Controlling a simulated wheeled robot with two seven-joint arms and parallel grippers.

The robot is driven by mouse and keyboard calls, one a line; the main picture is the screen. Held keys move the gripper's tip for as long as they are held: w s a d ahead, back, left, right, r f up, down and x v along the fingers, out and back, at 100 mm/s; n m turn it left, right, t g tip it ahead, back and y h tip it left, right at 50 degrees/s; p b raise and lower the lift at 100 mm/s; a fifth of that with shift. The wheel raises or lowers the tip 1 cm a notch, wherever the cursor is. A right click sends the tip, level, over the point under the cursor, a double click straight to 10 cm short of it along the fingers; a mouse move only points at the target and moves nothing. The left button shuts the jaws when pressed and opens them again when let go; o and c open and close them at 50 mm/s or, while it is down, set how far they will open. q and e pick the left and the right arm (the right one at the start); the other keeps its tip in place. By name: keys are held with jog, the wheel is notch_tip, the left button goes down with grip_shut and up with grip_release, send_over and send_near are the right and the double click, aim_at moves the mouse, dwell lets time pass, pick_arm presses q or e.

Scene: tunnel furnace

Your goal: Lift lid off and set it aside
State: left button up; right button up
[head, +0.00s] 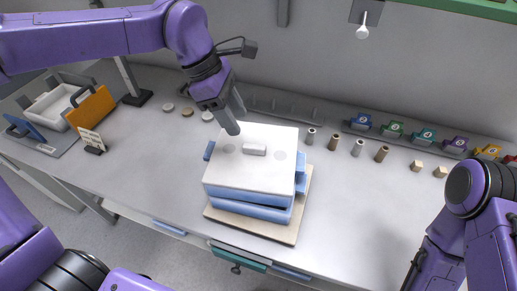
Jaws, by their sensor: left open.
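The lid (269,174) is a white slab with a pale block-shaped handle (254,149) on its top. It sits on a blue box-like body (248,211), which stands on a beige board (284,233) on the bench. My left gripper (233,126) comes in from the upper left and points down at the lid's far left edge, near the handle but not around it. It is open; the gap between its fingers is hard to see from this angle. My right arm shows at the lower right, and its gripper is out of view.
Several small cylinders (333,142) stand right of the lid, with coloured blocks (393,129) behind them. A grey tray with an orange-handled piece (91,108) and a small sign (91,141) are at the left. The bench (359,218) is clear at front right.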

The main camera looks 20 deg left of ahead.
aim_at(254, 145)
pick_arm(q)
jog(key=shift+s+d+f, duration=0.25)
jog(key=shift+s+f, duration=0.05)
jog(key=shift+f, duration=0.2)
jog(key=shift+s+d+f, duration=0.25)
jog(key=shift+f, duration=0.2)
jog(key=p+x, duration=0.1)
jog(key=x, duration=0.1)
jog(key=w+p+x, duration=0.1)
jog(key=x, duration=0.2)
jog(key=shift+d+f, duration=0.15)
jog(key=shift+d, duration=0.15)
jog(key=shift+d+f, duration=0.15)
jog(key=shift+d, duration=0.05)
jog(key=shift+a, duration=0.1)
grip_shut()
pick_arm(e)
notch_tip(254, 145, up, 2)
jog(key=shift+s+r, duration=0.1)
jog(key=shift+s, duration=0.05)
